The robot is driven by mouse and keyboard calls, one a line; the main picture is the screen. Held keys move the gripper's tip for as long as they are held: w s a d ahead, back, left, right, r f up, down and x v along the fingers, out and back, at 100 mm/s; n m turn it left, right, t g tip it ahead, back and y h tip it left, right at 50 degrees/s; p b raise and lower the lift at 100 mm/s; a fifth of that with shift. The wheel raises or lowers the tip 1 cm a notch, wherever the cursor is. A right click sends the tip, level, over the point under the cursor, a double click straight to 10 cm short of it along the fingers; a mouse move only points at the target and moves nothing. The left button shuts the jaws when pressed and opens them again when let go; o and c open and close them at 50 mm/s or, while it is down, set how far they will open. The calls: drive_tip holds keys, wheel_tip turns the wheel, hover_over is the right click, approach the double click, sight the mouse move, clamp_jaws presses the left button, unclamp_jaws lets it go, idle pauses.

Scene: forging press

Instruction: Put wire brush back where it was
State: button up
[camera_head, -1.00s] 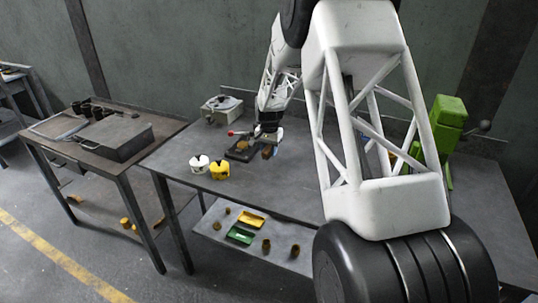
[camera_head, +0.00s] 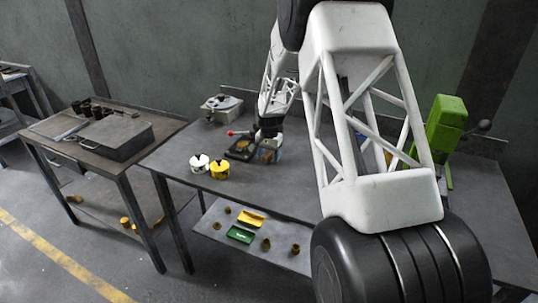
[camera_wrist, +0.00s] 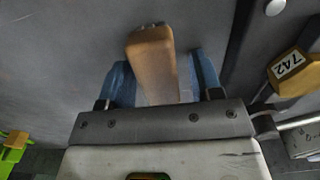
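The wire brush (camera_wrist: 152,60) shows in the wrist view as a tan wooden block, lying lengthwise between my two blue fingers. Its bristles are not clear. My gripper (camera_wrist: 163,80) looks open, with the fingers spread to either side of the block. In the head view my gripper (camera_head: 269,153) is low over the grey workbench (camera_head: 285,190), just right of a dark tray (camera_head: 232,154). The brush is mostly hidden there by the fingers. Whether it touches the bench is too small to tell.
A yellow item (camera_head: 219,170) and a white item (camera_head: 199,163) stand left of my gripper. A yellow piece labelled 742 (camera_wrist: 291,72) shows in the wrist view. A grey device (camera_head: 221,107) sits behind. A green machine (camera_head: 445,125) stands right. The bench front is clear.

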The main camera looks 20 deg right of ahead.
sight(269, 153)
drive_tip(key=shift+r, duration=0.15)
wheel_tip(269, 153, up, 12)
idle(0.8)
idle(0.4)
drive_tip(key=s+a+r+n, duration=0.1)
drive_tip(key=s+a+r, duration=0.2)
drive_tip(key=s+r, duration=0.35)
drive_tip(key=s+a+r+n+t, duration=0.1)
drive_tip(key=s+a+r+n, duration=0.2)
drive_tip(key=s, duration=0.6)
drive_tip(key=s+a+r, duration=0.4)
drive_tip(key=s+r, duration=0.1)
drive_tip(key=s, duration=0.3)
drive_tip(key=s+a+f+n, duration=0.1)
drive_tip(key=s+a+n, duration=0.1)
drive_tip(key=s, duration=1.2)
drive_tip(key=s+a+n+t, duration=0.1)
drive_tip(key=s+a+n, duration=0.1)
drive_tip(key=s, duration=1.1)
drive_tip(key=shift+s+a+f+n+t, duration=0.3)
drive_tip(key=shift+s+a+f+n, duration=0.1)
drive_tip(key=shift+a, duration=0.35)
